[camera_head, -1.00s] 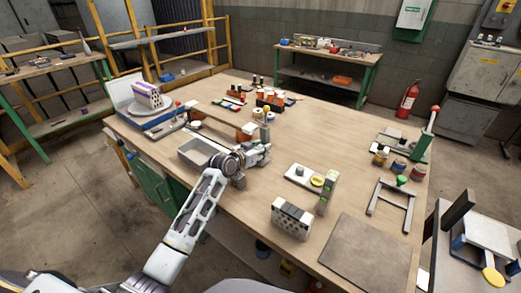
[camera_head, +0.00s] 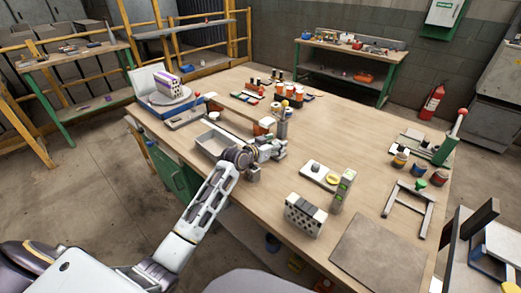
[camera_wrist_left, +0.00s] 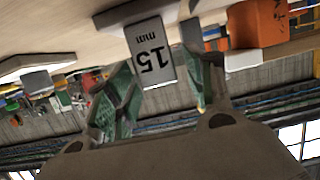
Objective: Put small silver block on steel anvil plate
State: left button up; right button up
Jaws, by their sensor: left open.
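My left gripper (camera_head: 272,151) is low over the near-left part of the workbench, beside a shallow metal tray. In the left wrist view its open green-padded fingers (camera_wrist_left: 165,92) are on either side of a small grey block marked "15 mm" (camera_wrist_left: 150,52); I cannot tell whether they touch it. A small silver-grey block (camera_head: 315,165) sits on a pale plate (camera_head: 309,174) beside a yellow disc, right of the gripper. A flat grey-brown square plate (camera_head: 382,250) lies at the near right; I cannot tell which plate is the anvil plate. My right gripper is out of view.
The metal tray (camera_head: 212,145) is left of the gripper. A perforated hollow block (camera_head: 304,214) and a green-faced upright block (camera_head: 343,190) stand near the front edge. A grey frame (camera_head: 408,206) and several jars (camera_head: 400,160) are at right. The bench middle is mostly clear.

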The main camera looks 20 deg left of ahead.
pick_arm(q)
jog(key=shift+v, duration=0.9)
jog(key=v, duration=0.6)
jog(key=shift+p, duration=0.35)
jog(key=shift+v, duration=1.35)
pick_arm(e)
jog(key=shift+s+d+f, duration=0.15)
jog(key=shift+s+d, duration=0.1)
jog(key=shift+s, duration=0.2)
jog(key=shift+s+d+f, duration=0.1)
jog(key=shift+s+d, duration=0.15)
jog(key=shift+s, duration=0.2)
